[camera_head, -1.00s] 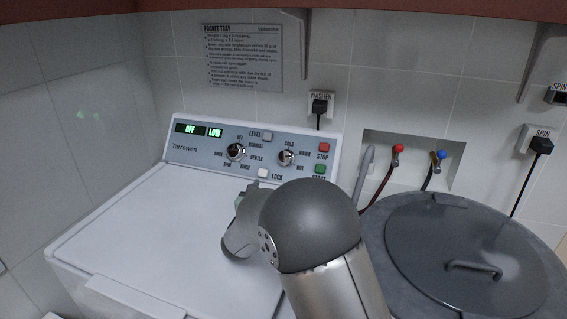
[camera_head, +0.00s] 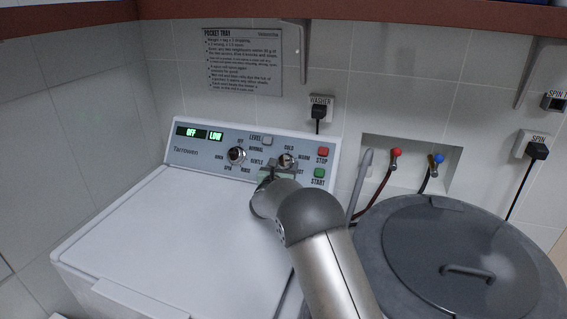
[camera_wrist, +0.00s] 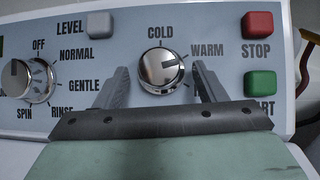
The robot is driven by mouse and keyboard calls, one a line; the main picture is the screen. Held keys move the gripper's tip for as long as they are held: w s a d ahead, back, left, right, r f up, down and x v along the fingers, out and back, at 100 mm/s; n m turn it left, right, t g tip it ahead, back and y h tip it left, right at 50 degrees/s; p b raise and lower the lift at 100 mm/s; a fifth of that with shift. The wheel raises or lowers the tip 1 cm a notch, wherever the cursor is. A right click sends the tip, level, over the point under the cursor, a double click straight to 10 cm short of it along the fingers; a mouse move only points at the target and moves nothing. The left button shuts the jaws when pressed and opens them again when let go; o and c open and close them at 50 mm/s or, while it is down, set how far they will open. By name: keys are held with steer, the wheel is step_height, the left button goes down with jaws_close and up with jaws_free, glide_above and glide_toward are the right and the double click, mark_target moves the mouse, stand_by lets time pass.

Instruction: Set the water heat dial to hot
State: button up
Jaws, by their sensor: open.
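The water heat dial (camera_wrist: 160,71) is a round chrome knob on the washer's control panel. In the head view the dial (camera_head: 286,160) is partly covered by my gripper. Its dark mark seems to point right, toward WARM. COLD is printed above it; the HOT label is mostly hidden behind my right finger in the wrist view. My gripper (camera_wrist: 161,76) is open, with one finger on each side of the dial. Gaps show between the fingers and the knob, so it is not clamped. In the head view my gripper (camera_head: 284,168) is at the panel.
The cycle dial (camera_wrist: 30,80) is to the left. A grey LEVEL button (camera_wrist: 99,24), red STOP button (camera_wrist: 257,25) and green START button (camera_wrist: 260,83) are close by. A lidded grey tub (camera_head: 455,250) stands right of the white washer (camera_head: 175,235).

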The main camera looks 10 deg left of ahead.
steer(key=shift+w+d, duration=0.1)
steer(key=shift+w, duration=0.4)
steer(key=shift+c, duration=0.3)
steer(key=c, duration=0.9)
